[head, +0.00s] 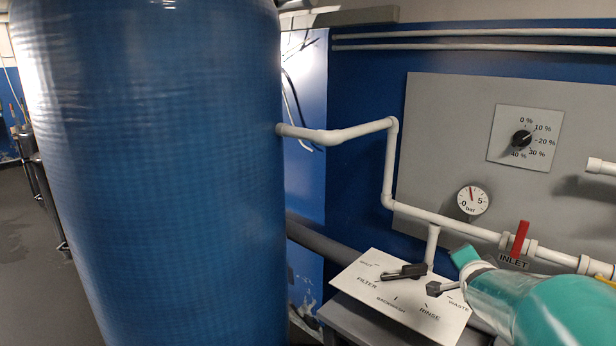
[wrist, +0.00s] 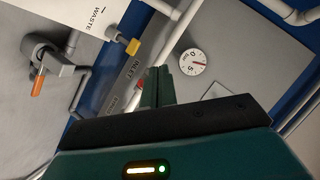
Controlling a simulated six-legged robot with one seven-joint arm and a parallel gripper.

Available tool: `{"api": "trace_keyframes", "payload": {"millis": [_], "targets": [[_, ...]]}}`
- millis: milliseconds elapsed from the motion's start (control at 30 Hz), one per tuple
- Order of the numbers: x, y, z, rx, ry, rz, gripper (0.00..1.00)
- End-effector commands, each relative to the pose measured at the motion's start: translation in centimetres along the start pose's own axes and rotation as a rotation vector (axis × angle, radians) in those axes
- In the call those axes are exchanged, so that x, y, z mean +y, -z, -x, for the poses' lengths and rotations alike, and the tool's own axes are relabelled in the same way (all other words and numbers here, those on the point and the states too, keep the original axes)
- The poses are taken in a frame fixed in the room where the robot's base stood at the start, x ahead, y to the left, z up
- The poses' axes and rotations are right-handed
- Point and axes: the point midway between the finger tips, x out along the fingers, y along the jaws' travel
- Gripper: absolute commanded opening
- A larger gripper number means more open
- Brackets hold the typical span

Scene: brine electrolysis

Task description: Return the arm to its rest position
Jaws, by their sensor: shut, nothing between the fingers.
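My gripper (wrist: 160,82) shows in the wrist view as two dark green fingers pressed together, with nothing between them. Its tips point toward the grey wall board near the round pressure gauge (wrist: 193,62), and I see no contact. In the head view, my teal arm reaches in from the bottom right, beside the white selector plate (head: 372,308) marked FILTER, RINSE and WASTE. A black lever (head: 403,271) lies across the plate. The plate's WASTE corner also shows in the wrist view (wrist: 75,10).
A large blue tank (head: 170,180) fills the left. White pipes (head: 390,165) run from it to the grey board (head: 450,130), with a gauge (head: 472,200), a percent dial (head: 521,139) and a red-handled INLET valve (head: 520,238). The wrist view shows an orange handle (wrist: 38,82) and a yellow one (wrist: 132,46).

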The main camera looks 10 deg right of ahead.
Motion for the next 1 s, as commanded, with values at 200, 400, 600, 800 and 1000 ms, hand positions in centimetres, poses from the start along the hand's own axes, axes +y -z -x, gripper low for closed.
{"api": "trace_keyframes", "payload": {"millis": [200,400,600,800,1000], "targets": [[-2.3,-7.4,8.3,-0.185,-0.087,0.380,0.00],[-1.6,-12.9,16.6,-0.394,-0.102,0.698,0.00],[0.9,-17.3,24.8,-0.634,-0.033,0.990,0.00],[3.0,-19.2,29.0,-0.781,0.039,1.149,0.00],[3.4,-19.4,29.4,-0.799,0.044,1.166,0.00]]}}
